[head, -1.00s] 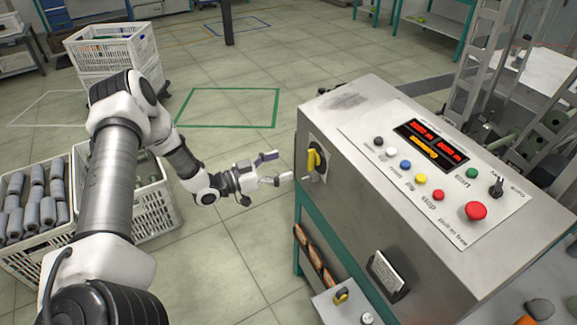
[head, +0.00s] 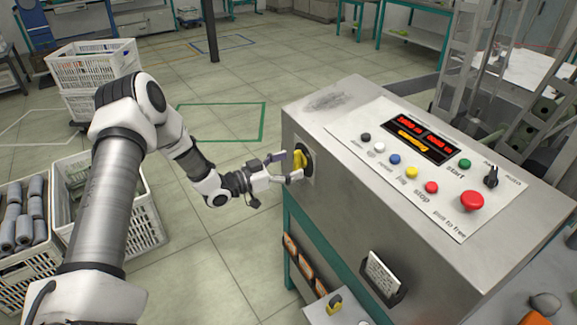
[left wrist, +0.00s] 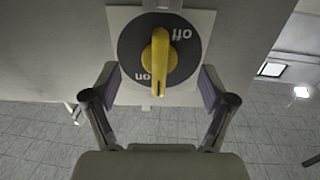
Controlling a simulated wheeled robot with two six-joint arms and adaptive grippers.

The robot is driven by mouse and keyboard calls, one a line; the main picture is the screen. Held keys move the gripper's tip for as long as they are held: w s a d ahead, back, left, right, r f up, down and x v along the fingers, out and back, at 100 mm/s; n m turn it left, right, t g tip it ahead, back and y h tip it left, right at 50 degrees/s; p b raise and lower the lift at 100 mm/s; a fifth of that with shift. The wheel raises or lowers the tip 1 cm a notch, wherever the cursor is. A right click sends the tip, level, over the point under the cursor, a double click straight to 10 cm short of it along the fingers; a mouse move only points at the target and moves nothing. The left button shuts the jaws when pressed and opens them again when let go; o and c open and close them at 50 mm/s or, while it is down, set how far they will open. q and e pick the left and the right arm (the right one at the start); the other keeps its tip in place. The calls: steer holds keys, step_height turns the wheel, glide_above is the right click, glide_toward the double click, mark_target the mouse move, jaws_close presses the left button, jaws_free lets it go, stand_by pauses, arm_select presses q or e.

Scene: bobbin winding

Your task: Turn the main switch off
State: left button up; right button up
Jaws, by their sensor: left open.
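In the left wrist view the handle (left wrist: 159,60) stands upright in the picture. The upside-down word "off" is at the plate's upper right and "on" at its lower left. My left gripper (head: 287,167) is open at the switch. In the left wrist view its two fingers (left wrist: 158,88) are spread wide on either side of the handle, with a gap to it on both sides. My right gripper is not in view.
The cabinet's sloped panel (head: 420,165) carries buttons, a red mushroom button (head: 472,201) and a red display. A card holder (head: 383,277) sticks out of the front. White crates (head: 130,215) stand at the left. The floor between crates and cabinet is clear.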

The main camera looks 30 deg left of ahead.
arm_select(q)
steer(key=shift+b+x, duration=0.65)
steer(key=shift+x, duration=0.4)
